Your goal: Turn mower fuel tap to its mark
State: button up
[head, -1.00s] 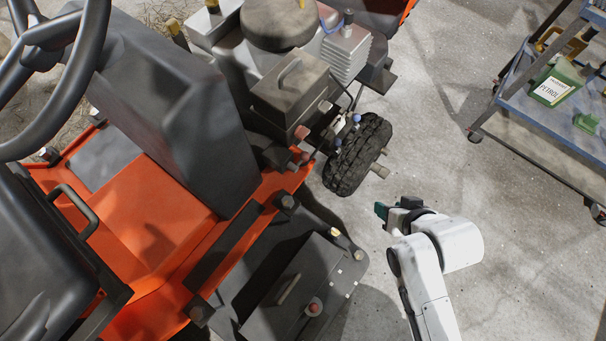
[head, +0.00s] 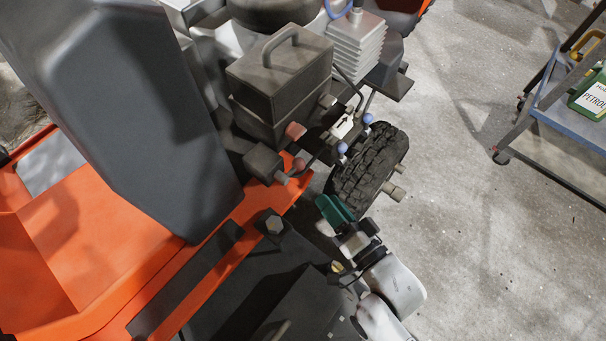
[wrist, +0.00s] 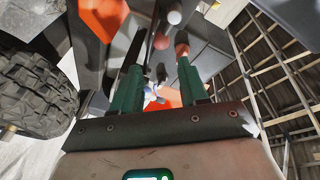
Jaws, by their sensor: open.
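The orange mower fills the left of the head view. A white plate with a black arrow (head: 343,126) sits on its engine side, above the front tyre. Blue round knobs (head: 368,118) are beside the plate. Red-ended knobs (head: 295,130) are to its left. I cannot tell for sure which part is the fuel tap. My gripper (head: 335,210) is below the plate, beside the tyre, with green fingers. In the wrist view my gripper (wrist: 160,72) is open, its fingers apart. A red-tipped part (wrist: 181,45) shows near the right fingertip; contact is unclear.
The black tyre (head: 370,165) is close beside my gripper, and it fills the left of the wrist view (wrist: 35,90). An orange mower deck edge (head: 250,215) lies to the left. A blue trolley (head: 570,115) with a green petrol can (head: 592,95) stands right. The concrete floor between is clear.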

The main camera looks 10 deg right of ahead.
aim_at(291, 170)
jog(key=b+x, duration=0.2)
jog(key=x, duration=0.8)
jog(key=shift+w+a+b, duration=0.15)
jog(key=shift+w+b, duration=0.15)
jog(key=shift+b, duration=0.1)
jog(key=shift+c, duration=0.3)
